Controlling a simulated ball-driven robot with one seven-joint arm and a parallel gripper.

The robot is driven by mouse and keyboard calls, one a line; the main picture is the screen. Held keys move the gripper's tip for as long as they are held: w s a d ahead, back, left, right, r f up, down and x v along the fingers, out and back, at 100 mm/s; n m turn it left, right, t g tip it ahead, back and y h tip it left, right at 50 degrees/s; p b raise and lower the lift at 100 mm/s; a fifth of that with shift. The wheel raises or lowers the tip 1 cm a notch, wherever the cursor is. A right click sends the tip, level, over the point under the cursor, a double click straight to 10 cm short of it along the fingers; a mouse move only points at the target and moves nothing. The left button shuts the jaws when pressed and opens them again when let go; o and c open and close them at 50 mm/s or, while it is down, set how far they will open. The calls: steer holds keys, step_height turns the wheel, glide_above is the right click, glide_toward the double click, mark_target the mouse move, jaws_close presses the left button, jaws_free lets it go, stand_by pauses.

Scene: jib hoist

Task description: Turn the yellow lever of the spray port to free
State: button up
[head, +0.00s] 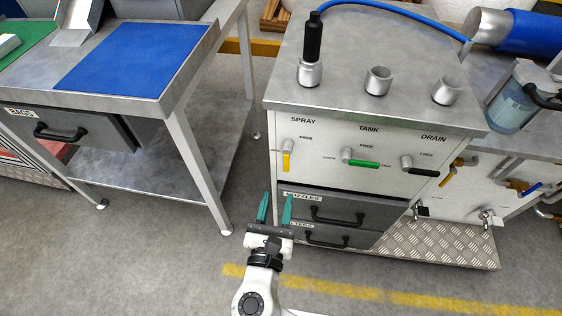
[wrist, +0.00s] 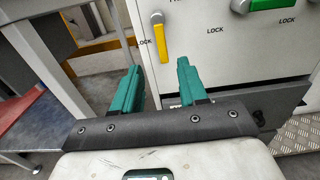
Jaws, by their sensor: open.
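The yellow lever (head: 286,161) of the spray port hangs downward from its round grey hub on the white front panel (head: 322,148) of the cabinet, under the word SPRAY. Small FREE and LOCK marks stand around it. In the wrist view the yellow lever (wrist: 161,42) points down, ahead of my gripper, with a LOCK mark at its left. My gripper (head: 276,208) has two teal fingers, open and empty. It is below the lever and apart from it, in front of the drawers. The fingers also show in the wrist view (wrist: 160,86).
The green TANK lever (head: 364,164) and black DRAIN lever (head: 424,172) lie sideways on the same panel. A nozzles drawer (head: 300,206) is below. A black fitting with a blue hose (head: 312,40) stands on top. A workbench (head: 140,62) is at the left, with open floor between.

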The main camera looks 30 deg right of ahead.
mark_target(286, 163)
steer(key=b+x, duration=0.1)
steer(key=x, duration=0.8)
steer(key=shift+w+d, duration=0.2)
steer(key=shift+d, duration=0.05)
steer(key=shift+c, duration=0.2)
jaws_close()
